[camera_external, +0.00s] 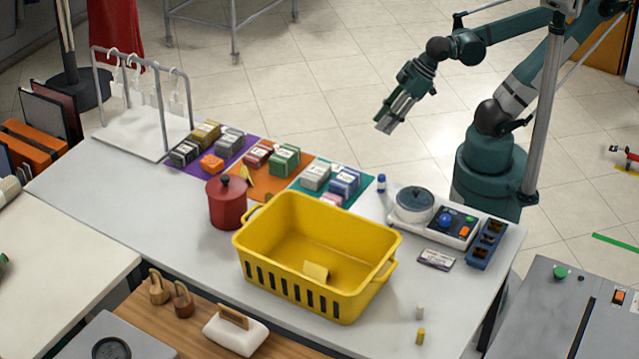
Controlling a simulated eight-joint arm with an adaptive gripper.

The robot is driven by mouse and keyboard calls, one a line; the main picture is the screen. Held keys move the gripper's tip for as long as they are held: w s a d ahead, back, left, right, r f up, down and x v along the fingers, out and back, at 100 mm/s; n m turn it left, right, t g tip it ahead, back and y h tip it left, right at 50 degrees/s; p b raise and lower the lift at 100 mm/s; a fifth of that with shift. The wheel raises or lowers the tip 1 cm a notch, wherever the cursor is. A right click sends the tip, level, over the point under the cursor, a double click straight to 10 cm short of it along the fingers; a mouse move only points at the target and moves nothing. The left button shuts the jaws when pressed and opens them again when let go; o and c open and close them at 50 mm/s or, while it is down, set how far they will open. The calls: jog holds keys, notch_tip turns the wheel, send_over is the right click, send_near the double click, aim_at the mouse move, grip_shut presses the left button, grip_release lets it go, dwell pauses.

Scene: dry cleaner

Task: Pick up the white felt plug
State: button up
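A small whitish plug (419,312), which looks like the white felt plug, stands on the white table at the right, near the front edge. A small yellow plug (420,337) stands just in front of it, a little apart. My gripper (384,124) is raised at the back of the table, pointing down and to the left. It is far from the whitish plug and touches nothing. The fingers look close together, but they are too small to tell if they are open or shut.
A large yellow basket (350,308) stands left of the plugs, with a yellow card inside. A scale and button panel (455,226), a blue tray (487,245) and a small label card (436,260) lie behind them. A red pot (228,206) stands left. Tabletop around the plugs is clear.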

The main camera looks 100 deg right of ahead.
jog(key=shift+r, duration=0.1)
jog(key=w+a+r+n+g+y+p, duration=0.1)
jog(key=w+a+r+n+p, duration=0.25)
jog(key=w+a+r, duration=0.55)
jog(key=w+a+r+n+g+p, duration=0.2)
jog(key=w+a+n, duration=0.1)
jog(key=a, duration=0.6)
jog(key=w+a+r+n+g+p, duration=0.1)
jog(key=w+a+r+n+p, duration=0.15)
jog(key=a, duration=0.75)
jog(key=n+g+h+p, duration=0.1)
jog(key=n+g+p, duration=0.2)
jog(key=n+p, duration=0.5)
send_over(424, 312)
jog(key=b, duration=0.2)
notch_tip(424, 312, down, 22)
jog(key=shift+a+r+n, duration=0.1)
jog(key=shift+r+n, duration=0.05)
jog(key=shift+n, duration=0.85)
jog(key=shift+f, duration=0.5)
